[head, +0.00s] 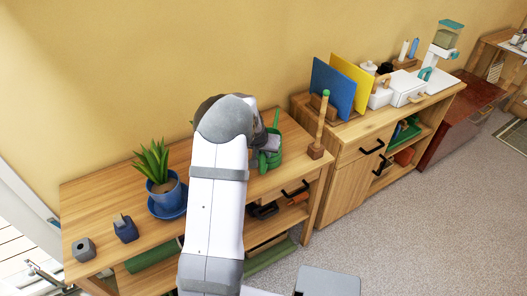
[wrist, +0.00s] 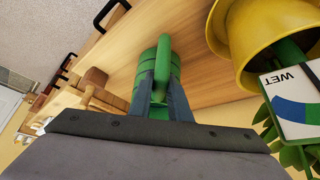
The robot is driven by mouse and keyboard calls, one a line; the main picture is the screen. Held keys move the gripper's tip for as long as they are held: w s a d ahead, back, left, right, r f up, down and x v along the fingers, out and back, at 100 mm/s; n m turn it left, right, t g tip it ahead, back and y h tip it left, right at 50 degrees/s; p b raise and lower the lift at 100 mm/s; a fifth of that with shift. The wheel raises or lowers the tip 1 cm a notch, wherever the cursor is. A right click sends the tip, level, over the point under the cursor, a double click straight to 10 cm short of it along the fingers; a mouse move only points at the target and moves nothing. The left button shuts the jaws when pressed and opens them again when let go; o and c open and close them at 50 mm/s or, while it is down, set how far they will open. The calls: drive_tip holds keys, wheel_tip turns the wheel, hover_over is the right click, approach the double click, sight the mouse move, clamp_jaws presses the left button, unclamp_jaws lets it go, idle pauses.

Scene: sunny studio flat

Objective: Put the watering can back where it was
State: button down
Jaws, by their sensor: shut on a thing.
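The green watering can (head: 271,157) is at the right part of the wooden plant bench (head: 95,200), partly hidden behind my arm in the head view. In the wrist view the can (wrist: 150,65) is between the fingers of my gripper (wrist: 163,95), which is shut on its green handle. The can looks upright, at or just above the bench top; I cannot tell whether it touches. A small card marked WET (wrist: 292,100) stands beside a yellow pot (wrist: 250,40) in the wrist view. My arm hides these in the head view.
A wooden post with a green tip (head: 322,120) stands right of the can at the bench's edge. A cabinet (head: 345,150) adjoins on the right.

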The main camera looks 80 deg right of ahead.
drive_tip(key=shift+d, duration=0.1)
drive_tip(key=shift+f, duration=0.1)
drive_tip(key=c, duration=1.6)
unclamp_jaws()
drive_tip(key=shift+c, duration=0.2)
drive_tip(key=shift+r, duration=0.2)
drive_tip(key=b+v, duration=0.3)
drive_tip(key=v, duration=0.9)
drive_tip(key=shift+f, duration=0.1)
